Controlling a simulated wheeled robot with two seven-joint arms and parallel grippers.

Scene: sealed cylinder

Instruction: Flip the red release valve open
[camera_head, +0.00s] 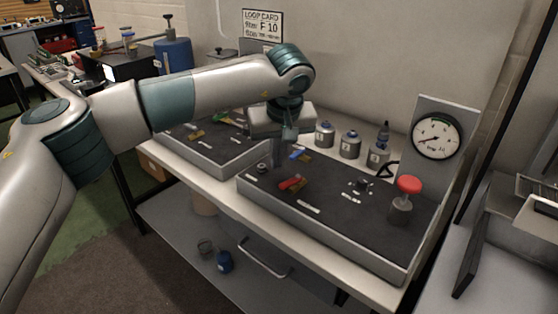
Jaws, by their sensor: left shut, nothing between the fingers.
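A small valve with a red handle (290,183) and a brass-coloured body lies on the dark panel of the right-hand tray (330,236). A similar valve with a blue handle (299,153) is just behind it. My left gripper (289,134) is shut and empty. It points down above the back left of the tray, behind the red handle in the picture and apart from it. My arm comes in from the left. My right gripper is out of view.
A post with a round red knob (408,186) stands at the tray's right, before a white-faced gauge (437,136). Several small canisters (350,144) stand behind the tray. A second tray (215,150) lies to the left.

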